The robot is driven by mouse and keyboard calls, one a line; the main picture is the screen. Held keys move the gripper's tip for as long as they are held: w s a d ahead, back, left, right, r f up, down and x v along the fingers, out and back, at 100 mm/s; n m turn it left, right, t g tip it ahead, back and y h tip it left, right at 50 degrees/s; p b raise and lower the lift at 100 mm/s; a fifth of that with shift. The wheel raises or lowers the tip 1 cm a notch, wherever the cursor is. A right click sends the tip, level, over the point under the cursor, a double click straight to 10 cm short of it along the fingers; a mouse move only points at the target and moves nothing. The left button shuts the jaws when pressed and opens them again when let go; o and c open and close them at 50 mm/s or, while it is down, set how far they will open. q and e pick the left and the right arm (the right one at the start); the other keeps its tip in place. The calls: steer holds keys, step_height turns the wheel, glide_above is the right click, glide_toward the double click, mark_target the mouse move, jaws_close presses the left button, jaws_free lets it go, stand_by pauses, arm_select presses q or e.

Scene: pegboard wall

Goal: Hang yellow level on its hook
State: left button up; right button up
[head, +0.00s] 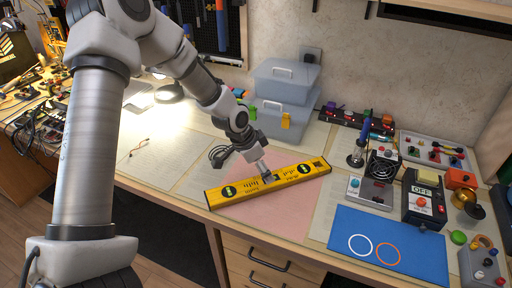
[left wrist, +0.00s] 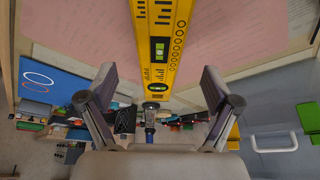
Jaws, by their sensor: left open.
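The yellow level (head: 232,190) lies flat on the pink mat (head: 300,205) near the front of the desk, slanting up to the right. My left gripper (head: 267,177) is just above the middle of the level. In the left wrist view the open fingers (left wrist: 158,85) point at the level (left wrist: 160,25), which shows between them; I cannot tell whether they touch it. The dark pegboard (head: 237,35) with hanging tools is on the back wall; part of it is behind my arm. I cannot make out the level's hook. My right gripper is not in view.
Clear storage boxes (head: 284,82) stand behind the level. A soldering iron stand (head: 357,155), a black OFF device (head: 424,200) and a blue mat (head: 388,245) are to the right. A cluttered side bench (head: 40,100) is at left. The paper-covered desk left of the level is mostly clear.

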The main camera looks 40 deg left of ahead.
arm_select(q)
steer(key=v, duration=0.6)
steer(key=shift+r, duration=0.25)
steer(key=shift+s, duration=0.15)
